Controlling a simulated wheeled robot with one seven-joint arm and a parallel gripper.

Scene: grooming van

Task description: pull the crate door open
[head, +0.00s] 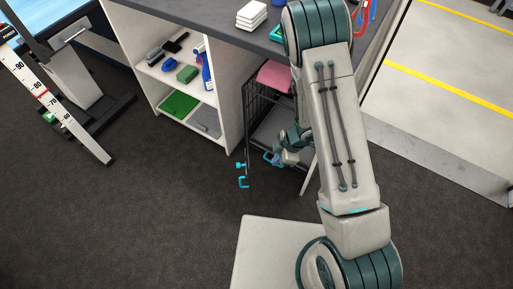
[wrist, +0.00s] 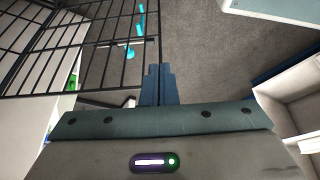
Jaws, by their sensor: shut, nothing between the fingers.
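The black wire crate (head: 262,97) stands under the counter, partly hidden by my arm. Its wire door seems to stand out from the front, seen nearly edge-on, with a cyan latch handle (head: 242,181) on its free edge. In the wrist view the door's bars (wrist: 85,45) fill the upper left, and the cyan latch (wrist: 130,52) is just beyond and left of my fingertips. My gripper (wrist: 160,70) is shut and empty, apart from the latch in that picture. In the head view my gripper (head: 277,157) is low in front of the crate, right of the door.
A white shelf unit (head: 228,100) with brushes, bottles and green items stands left of the crate. A pink cloth (head: 275,76) is at the crate. White towels (head: 252,13) lie on the counter. Dark floor (head: 170,215) is clear at the front left.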

